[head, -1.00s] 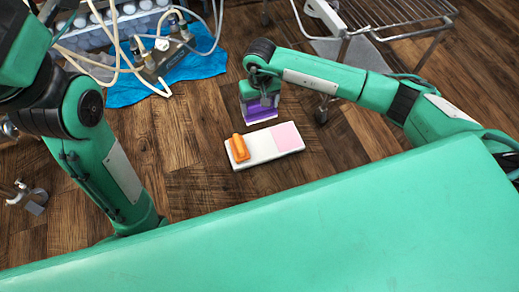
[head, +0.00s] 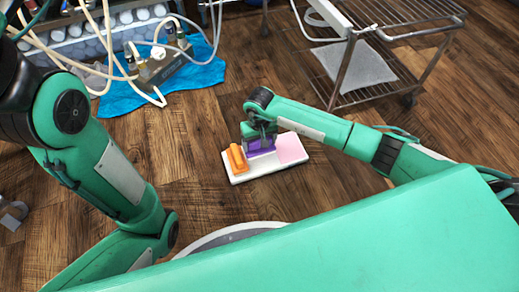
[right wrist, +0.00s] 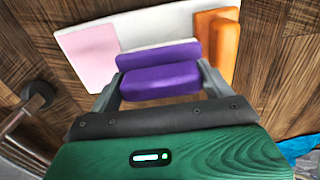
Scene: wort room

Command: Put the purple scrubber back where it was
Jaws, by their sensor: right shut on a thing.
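The purple scrubber (head: 261,147) is held in my right gripper (head: 259,140), over the middle of a white tray (head: 246,177). In the right wrist view the purple scrubber (right wrist: 160,80) sits between the two fingers of my right gripper (right wrist: 160,88). An orange scrubber (head: 237,158) rests on the tray's left part, and a pink area (head: 291,148) covers its right part. The right wrist view shows the orange scrubber (right wrist: 216,45) close beside the purple one. I cannot tell whether the purple scrubber touches the tray. My left gripper is out of view; only its arm shows.
A wire-shelf metal cart (head: 380,60) stands at the back right. A blue cloth (head: 190,72) with hoses and a metal manifold (head: 160,68) lies at the back left. Wooden floor (head: 190,130) around the tray is clear.

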